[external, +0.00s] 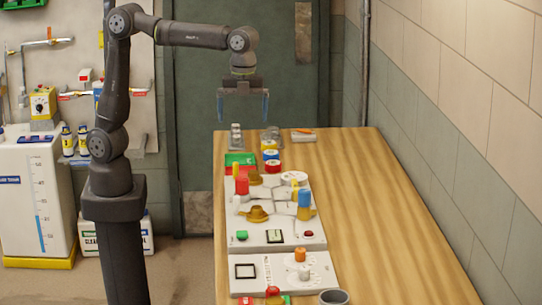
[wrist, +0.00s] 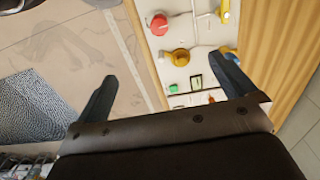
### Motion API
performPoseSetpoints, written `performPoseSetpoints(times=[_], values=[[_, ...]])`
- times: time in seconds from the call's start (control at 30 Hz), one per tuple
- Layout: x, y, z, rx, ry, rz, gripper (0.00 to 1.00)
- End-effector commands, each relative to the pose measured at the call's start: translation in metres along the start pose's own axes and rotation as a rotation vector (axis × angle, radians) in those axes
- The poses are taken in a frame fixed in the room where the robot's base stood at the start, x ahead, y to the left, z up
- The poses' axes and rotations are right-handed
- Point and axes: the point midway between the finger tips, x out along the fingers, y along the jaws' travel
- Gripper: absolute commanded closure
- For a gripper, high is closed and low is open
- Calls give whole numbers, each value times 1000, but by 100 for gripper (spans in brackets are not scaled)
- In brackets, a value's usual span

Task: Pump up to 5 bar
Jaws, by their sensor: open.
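My gripper (external: 244,118) hangs open and empty above the far end of the wooden table, well above everything on it. In the wrist view its two dark fingers (wrist: 168,68) are wide apart with nothing between them. A white panel (external: 285,233) on the table carries a red cylinder (external: 242,185), a brown round part (external: 256,214), a blue-topped part (external: 304,198), a green button (external: 241,235) and a red button (external: 308,234). A round white dial (external: 293,178) sits at its far right; its reading is too small to tell. I cannot tell which part is the pump.
A nearer white panel (external: 265,288) holds a black-framed window (external: 245,271) and an orange-topped knob (external: 300,254). A grey cup (external: 334,297) stands at the front. Small jars (external: 271,160) stand at the back. The table's right side (external: 400,230) is clear beside the tiled wall.

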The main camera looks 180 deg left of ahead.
Motion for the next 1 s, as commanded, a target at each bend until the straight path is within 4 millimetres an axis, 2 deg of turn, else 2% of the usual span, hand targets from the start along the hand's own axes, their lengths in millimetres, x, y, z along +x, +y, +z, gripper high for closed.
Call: performPoseSetpoints(times=[0.17, 0.37, 0.47, 1.0], values=[[0, 0, 0, 0, 0, 0, 2], [2, 0, 0, -88, -1, 0, 40], [6, 0, 0, -239, -1, -2, 40], [31, 3, -1, -1336, 5, -13, 40]])
